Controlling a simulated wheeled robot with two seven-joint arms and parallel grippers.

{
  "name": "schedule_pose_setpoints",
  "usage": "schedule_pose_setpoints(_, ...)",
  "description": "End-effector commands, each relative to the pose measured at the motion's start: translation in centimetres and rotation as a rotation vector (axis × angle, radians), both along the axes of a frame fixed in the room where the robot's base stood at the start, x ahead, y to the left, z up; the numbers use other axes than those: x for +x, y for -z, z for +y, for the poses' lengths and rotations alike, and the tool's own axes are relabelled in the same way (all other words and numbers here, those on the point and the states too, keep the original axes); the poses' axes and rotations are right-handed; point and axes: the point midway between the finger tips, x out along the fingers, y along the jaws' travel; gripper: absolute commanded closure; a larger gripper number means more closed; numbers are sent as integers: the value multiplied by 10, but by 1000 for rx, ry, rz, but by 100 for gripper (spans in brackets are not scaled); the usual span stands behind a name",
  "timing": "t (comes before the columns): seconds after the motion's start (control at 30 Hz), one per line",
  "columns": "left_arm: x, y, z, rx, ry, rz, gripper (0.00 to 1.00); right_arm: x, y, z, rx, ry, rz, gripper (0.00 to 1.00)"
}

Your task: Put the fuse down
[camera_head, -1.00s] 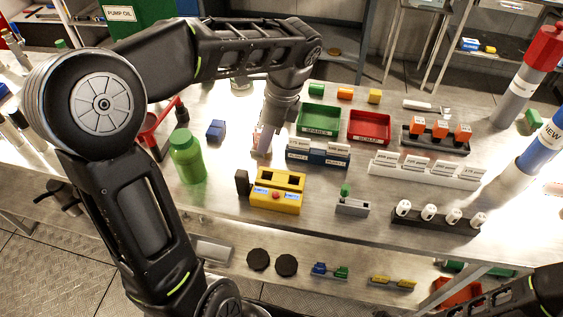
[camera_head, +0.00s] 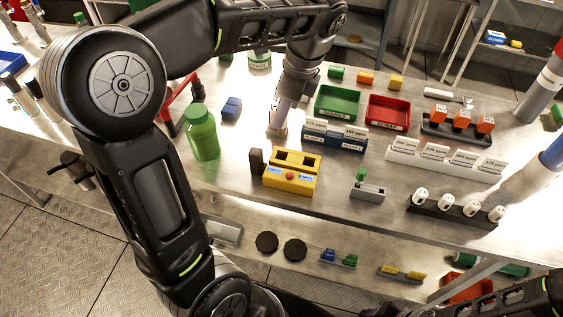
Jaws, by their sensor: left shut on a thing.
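My left gripper (camera_head: 277,131) comes down from above, behind the yellow box and left of the blue labelled holder. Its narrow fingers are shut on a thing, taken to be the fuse. The fuse is largely hidden by the fingers, and only a small pale patch shows at the tips, low over the table. I cannot tell whether it touches the table. My right arm (camera_head: 490,302) shows at the lower right; its gripper is out of view.
The yellow box (camera_head: 291,182) has two dark openings. The blue holder (camera_head: 335,140) stands close right of the gripper. A green bottle (camera_head: 202,135), blue block (camera_head: 231,108), green tray (camera_head: 337,116) and red tray (camera_head: 388,126) are nearby. Bare table lies left of the gripper.

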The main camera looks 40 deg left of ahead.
Motion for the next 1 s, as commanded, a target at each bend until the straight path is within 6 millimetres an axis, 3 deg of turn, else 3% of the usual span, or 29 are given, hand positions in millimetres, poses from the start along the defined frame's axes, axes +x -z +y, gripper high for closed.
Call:
schedule_pose_setpoints(0.27, 0, 2, -1, -1, 5, 2, 100, 0, 1, 0, 0, -1, 0, 64)
schedule_pose_setpoints(0.47, -1, 33, -1, -1, 5, 5, 100, 2, 19, 1, 3, -1, -5, 64)
schedule_pose_setpoints(0.7, 0, 61, -1, 0, 5, 4, 100, 1, 10, 1, 3, -2, -4, 64)
schedule_pose_setpoints(1.0, 0, 63, -1, -1, 5, 2, 100, 1, 11, 1, 2, -2, -4, 64)
